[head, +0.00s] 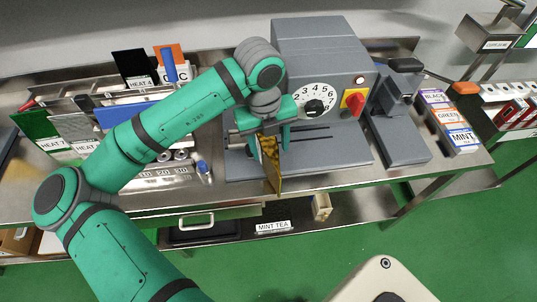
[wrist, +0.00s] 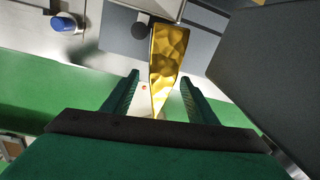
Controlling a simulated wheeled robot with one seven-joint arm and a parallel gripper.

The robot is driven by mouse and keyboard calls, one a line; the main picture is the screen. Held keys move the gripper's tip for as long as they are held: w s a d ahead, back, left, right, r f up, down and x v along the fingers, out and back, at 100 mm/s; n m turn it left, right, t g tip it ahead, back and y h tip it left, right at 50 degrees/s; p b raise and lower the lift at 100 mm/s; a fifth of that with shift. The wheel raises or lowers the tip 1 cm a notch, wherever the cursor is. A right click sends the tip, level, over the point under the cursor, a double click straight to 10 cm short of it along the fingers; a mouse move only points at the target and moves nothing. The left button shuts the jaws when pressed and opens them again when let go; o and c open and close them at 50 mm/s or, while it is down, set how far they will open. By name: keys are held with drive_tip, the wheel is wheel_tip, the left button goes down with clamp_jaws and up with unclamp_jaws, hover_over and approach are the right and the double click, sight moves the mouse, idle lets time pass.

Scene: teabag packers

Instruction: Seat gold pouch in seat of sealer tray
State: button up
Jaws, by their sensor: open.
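The gold pouch (head: 272,168) stands on edge, thin side toward the head camera, at the front of the grey sealer tray (head: 340,158). In the wrist view the gold pouch (wrist: 168,58) shows its crinkled face and narrows toward my palm. My gripper (head: 270,142) is open, with one finger on each side of the pouch. In the wrist view my gripper (wrist: 160,78) shows a gap between each finger and the pouch. The pouch's lower edge and the seat under it are hidden, so I cannot tell how it sits there.
The grey sealer body (head: 318,58) with a dial and a red knob (head: 355,104) stands close behind my gripper. A grey lever press (head: 396,125) and labelled tea boxes (head: 447,122) are at right. A blue-capped item (head: 203,170) lies left of the tray.

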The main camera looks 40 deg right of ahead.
drive_tip(key=r, duration=0.4)
drive_tip(key=shift+s+a, duration=0.1)
drive_tip(key=shift+s, duration=0.15)
drive_tip(key=shift+r, duration=0.1)
drive_tip(key=shift+w, duration=0.2)
